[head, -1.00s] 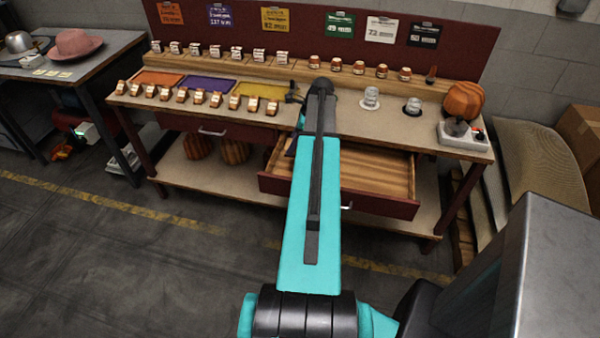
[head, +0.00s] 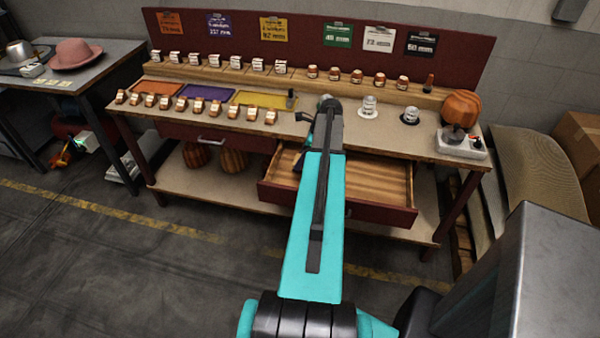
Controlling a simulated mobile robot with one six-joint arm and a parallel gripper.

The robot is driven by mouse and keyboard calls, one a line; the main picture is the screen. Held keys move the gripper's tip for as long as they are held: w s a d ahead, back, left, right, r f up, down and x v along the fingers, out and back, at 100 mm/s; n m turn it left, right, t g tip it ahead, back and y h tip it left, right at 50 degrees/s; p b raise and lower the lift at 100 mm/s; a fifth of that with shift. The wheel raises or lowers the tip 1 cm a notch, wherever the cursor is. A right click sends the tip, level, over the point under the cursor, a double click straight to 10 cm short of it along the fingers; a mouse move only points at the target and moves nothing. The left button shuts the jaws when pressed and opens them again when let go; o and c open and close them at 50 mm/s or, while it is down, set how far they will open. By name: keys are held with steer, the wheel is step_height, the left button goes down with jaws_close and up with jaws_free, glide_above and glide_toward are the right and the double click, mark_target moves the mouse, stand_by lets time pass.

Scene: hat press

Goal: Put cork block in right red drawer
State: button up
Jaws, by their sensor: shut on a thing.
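The right red drawer (head: 380,213) is pulled out under the workbench, and its wooden inside looks bare where I can see it. My gripper (head: 301,158) shows only as a dark part left of my turquoise arm, over the left part of the open drawer. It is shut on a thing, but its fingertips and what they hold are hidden. I cannot make out the cork block apart from that. I cannot tell how far the gripper is above the drawer floor.
The left red drawer (head: 215,138) is shut. Several small labelled blocks stand along the bench (head: 390,140) front and on the raised shelf (head: 215,72). A wooden hat form (head: 461,108) stands at the bench's right end. A pink hat (head: 76,54) lies on the left table.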

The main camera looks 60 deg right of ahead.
steer(key=shift+f+p, duration=0.3)
steer(key=shift+f, duration=1.35)
steer(key=shift+f+p, duration=0.55)
steer(key=shift+f, duration=1.3)
steer(key=shift+f, duration=0.15)
steer(key=o, duration=1)
steer(key=shift+r, duration=0.2)
steer(key=b+v, duration=0.3)
steer(key=v, duration=0.9)
